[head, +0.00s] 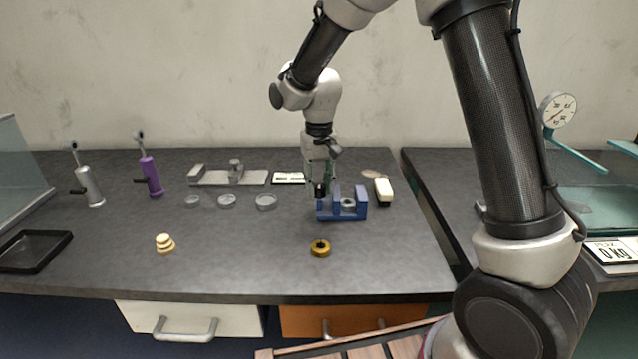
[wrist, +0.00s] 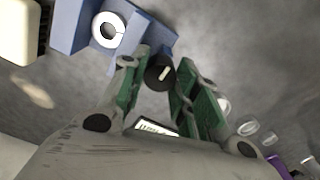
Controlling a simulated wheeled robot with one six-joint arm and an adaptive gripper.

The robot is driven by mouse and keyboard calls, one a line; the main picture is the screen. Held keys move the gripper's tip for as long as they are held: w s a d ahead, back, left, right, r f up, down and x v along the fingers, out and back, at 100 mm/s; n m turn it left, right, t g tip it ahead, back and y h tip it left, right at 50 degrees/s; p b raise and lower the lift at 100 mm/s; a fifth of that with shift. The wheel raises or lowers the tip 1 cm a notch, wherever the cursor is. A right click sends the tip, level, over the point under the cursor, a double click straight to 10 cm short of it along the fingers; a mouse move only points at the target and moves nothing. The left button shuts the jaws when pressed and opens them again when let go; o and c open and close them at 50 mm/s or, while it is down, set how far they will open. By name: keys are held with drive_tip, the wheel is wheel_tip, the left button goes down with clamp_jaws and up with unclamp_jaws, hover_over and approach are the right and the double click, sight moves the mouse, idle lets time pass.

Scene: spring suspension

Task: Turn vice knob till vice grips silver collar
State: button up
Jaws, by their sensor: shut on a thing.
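The blue vice (head: 326,214) stands on the dark bench, and it also shows at the top of the wrist view (wrist: 70,24). The silver collar (head: 348,203) sits between the vice's two jaws; in the wrist view the collar (wrist: 108,29) is a pale ring with a dark hole. It lies close to the jaw nearer the knob; I cannot tell whether both jaws touch it. The black vice knob (wrist: 159,72), with a pale mark on its face, is between my fingertips. My gripper (head: 320,188) is shut on this knob, at the vice's left end.
A cream-and-black block (head: 383,191) stands just right of the vice. A gold ring (head: 320,248) lies in front. Several clear dishes (head: 266,203) and a grey fixture (head: 228,178) are to the left. A small display (head: 289,178) lies behind. The front middle bench is mostly free.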

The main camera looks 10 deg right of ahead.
sight(319, 185)
drive_tip(key=shift+r, duration=0.1)
drive_tip(key=o, duration=1)
wheel_tip(319, 185, up, 12)
